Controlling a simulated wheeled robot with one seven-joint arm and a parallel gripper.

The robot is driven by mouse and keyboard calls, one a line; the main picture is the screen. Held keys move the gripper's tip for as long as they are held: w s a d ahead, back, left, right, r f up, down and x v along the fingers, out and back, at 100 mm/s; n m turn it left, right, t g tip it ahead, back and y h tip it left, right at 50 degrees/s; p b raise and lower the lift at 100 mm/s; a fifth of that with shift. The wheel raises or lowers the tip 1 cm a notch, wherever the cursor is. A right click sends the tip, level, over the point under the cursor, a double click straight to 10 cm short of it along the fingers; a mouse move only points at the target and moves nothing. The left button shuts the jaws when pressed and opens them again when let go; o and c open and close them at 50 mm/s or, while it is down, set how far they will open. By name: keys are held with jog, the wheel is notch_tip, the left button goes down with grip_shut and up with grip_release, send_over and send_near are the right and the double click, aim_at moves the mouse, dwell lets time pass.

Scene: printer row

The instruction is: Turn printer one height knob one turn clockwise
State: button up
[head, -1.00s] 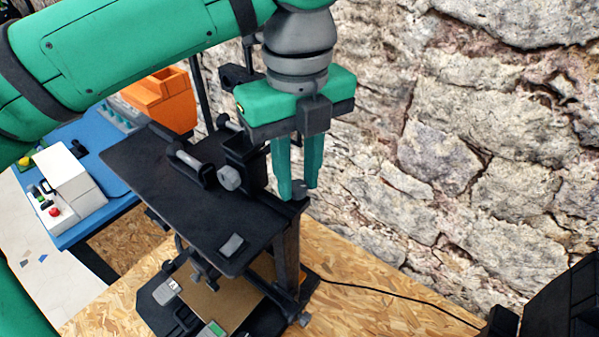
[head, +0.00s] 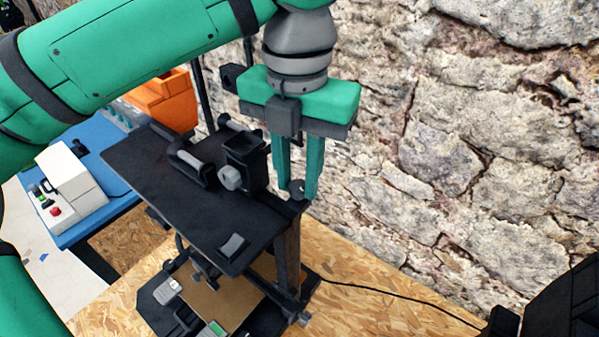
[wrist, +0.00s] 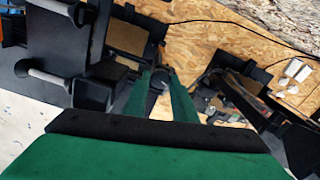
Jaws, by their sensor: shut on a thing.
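The printer (head: 190,200) has a black top plate on a black upright, standing on a wooden board. A small round grey knob (head: 297,187) sits at the right corner of its top, and it also shows in the wrist view (wrist: 160,78). My gripper (head: 298,193) points down with its green fingers on either side of the knob, shut on it. In the wrist view the gripper (wrist: 162,85) fingers converge around the knob and partly hide it. No marking on the knob is clear enough to read its angle.
A rough stone wall (head: 450,130) stands close behind and right of my gripper. A black cable (head: 400,297) runs over the wooden table (head: 365,310). A white box with a red button (head: 68,190) and an orange bin (head: 165,100) stand on a blue table at left.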

jog(key=m, duration=0.5)
jog(key=shift+m, duration=0.3)
jog(key=m, duration=0.5)
jog(key=shift+m, duration=0.3)
jog(key=m, duration=1)
jog(key=shift+m, duration=0.4)
jog(key=m, duration=1)
jog(key=shift+m, duration=0.4)
jog(key=m, duration=0.5)
jog(key=shift+m, duration=0.3)
jog(key=m, duration=0.5)
jog(key=shift+d, duration=0.1)
jog(key=shift+m, duration=0.3)
